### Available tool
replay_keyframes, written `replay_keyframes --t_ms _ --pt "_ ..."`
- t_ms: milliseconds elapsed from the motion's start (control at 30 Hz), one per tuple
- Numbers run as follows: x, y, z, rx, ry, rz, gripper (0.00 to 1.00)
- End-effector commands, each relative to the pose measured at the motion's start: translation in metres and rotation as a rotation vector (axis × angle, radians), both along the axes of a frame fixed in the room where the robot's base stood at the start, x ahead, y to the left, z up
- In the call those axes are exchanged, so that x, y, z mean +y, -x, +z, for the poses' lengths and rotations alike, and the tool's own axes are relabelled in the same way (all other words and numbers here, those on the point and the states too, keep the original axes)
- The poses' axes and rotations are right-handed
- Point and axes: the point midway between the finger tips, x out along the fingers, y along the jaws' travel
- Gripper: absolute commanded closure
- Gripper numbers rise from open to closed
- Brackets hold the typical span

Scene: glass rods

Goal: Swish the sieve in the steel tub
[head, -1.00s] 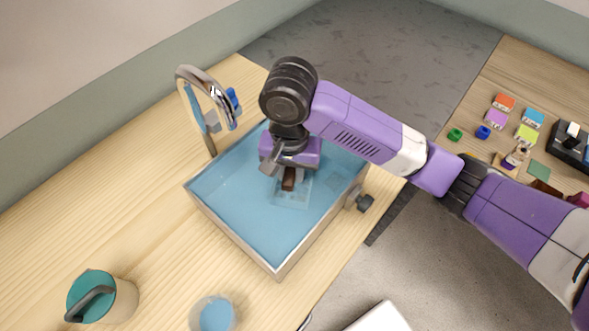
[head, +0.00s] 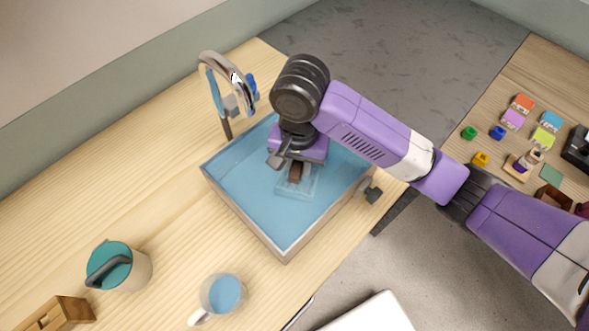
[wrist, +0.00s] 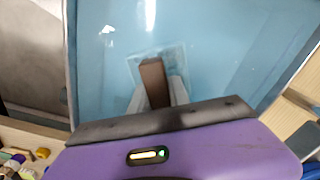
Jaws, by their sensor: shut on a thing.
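The steel tub (head: 243,226) stands on the wooden counter and holds blue water. It also shows in the wrist view (wrist: 71,60). The sieve (head: 309,186) is a pale, see-through square pan with a brown handle. It lies in the water in the tub's right half, and its pan also shows in the wrist view (wrist: 176,56). My gripper (head: 295,168) points down over the tub and is shut on the brown handle (wrist: 153,80). In the wrist view, its fingers (wrist: 153,96) stand on both sides of the handle. The depth of the pan is hard to tell.
A chrome tap (head: 232,72) rises behind the tub's left side. A grey knob (head: 372,194) sits by its right side. A teal-lidded jug (head: 135,270), a mug with blue liquid (head: 212,300) and a wooden object (head: 70,312) stand in front. Small coloured blocks lie on another table (head: 555,95).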

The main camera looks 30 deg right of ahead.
Motion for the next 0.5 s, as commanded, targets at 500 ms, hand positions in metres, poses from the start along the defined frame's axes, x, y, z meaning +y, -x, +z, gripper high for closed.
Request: replay_keyframes --t_ms 500 --pt "-0.030 -0.009 0.000 0.000 0.000 -0.002 1.00"
